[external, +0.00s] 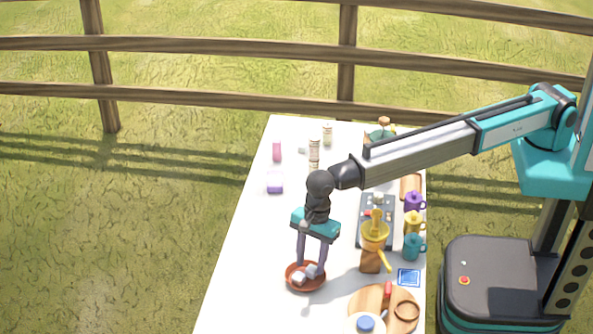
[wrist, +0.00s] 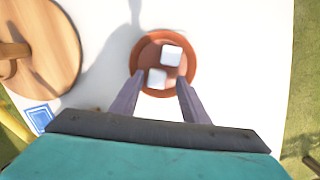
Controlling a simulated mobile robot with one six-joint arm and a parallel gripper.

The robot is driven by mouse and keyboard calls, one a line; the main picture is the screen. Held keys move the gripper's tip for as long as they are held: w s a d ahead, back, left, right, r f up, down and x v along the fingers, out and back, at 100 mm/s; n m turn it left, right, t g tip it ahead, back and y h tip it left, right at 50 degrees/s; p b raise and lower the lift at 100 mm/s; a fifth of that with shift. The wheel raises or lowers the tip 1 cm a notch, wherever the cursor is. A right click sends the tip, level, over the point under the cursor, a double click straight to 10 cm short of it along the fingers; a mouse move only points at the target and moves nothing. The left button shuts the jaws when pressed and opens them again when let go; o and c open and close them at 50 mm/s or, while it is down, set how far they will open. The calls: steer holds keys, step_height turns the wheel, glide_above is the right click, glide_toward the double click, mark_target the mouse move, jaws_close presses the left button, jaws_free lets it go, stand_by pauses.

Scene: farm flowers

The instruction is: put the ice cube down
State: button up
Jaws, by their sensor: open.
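Two white ice cubes lie in a round terracotta dish (external: 305,289) on the white table. One ice cube (wrist: 157,78) is between my fingertips in the wrist view. The other ice cube (wrist: 171,55) lies just beyond it, toward the far side of the dish (wrist: 148,43). My gripper (external: 311,267) points down over the dish, and its two fingers are spread apart with a gap to the cube. In the external view the fingertips are low, close to the dish; whether they touch it is unclear.
A round wooden board (external: 362,300) with a ring and a cup stands beside the dish. Jars (external: 314,150) stand farther back. The table's left side is mostly clear.

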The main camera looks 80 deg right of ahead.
step_height(320, 180, up, 12)
steer(key=d+b, duration=0.1)
steer(key=b, duration=0.1)
steer(key=shift+s+d, duration=0.35)
steer(key=shift+a+f, duration=0.15)
steer(key=shift+f, duration=0.05)
stand_by(0.6)
